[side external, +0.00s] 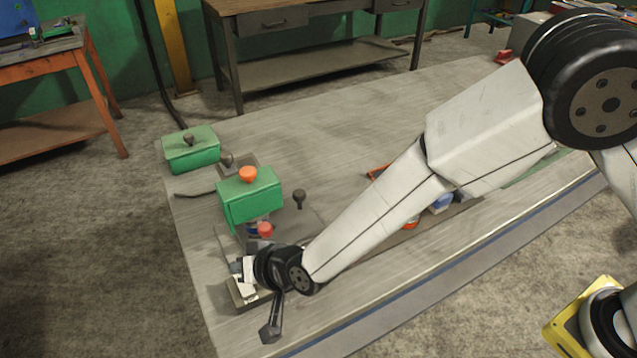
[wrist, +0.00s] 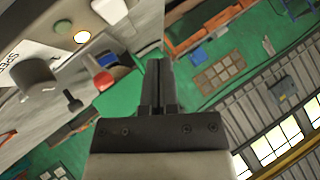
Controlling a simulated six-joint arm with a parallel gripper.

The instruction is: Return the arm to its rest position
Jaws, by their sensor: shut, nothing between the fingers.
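My gripper (wrist: 157,68) shows in the wrist view with its two dark fingers together and nothing between them. In the side external view my arm reaches down and left across the work table (side external: 330,140), and its wrist end is low over the table's near left part. The fingers are hard to make out there. The wrist end is just in front of a green box (side external: 262,196) with an orange knob on top. A red button (side external: 265,229) is close behind the wrist.
A second green box (side external: 190,155) with a dark knob stands at the table's far left corner. A dark knob (side external: 299,198) stands right of the nearer box. Small blue (side external: 442,202) and orange-red items are partly hidden by my arm. The far middle of the table is clear.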

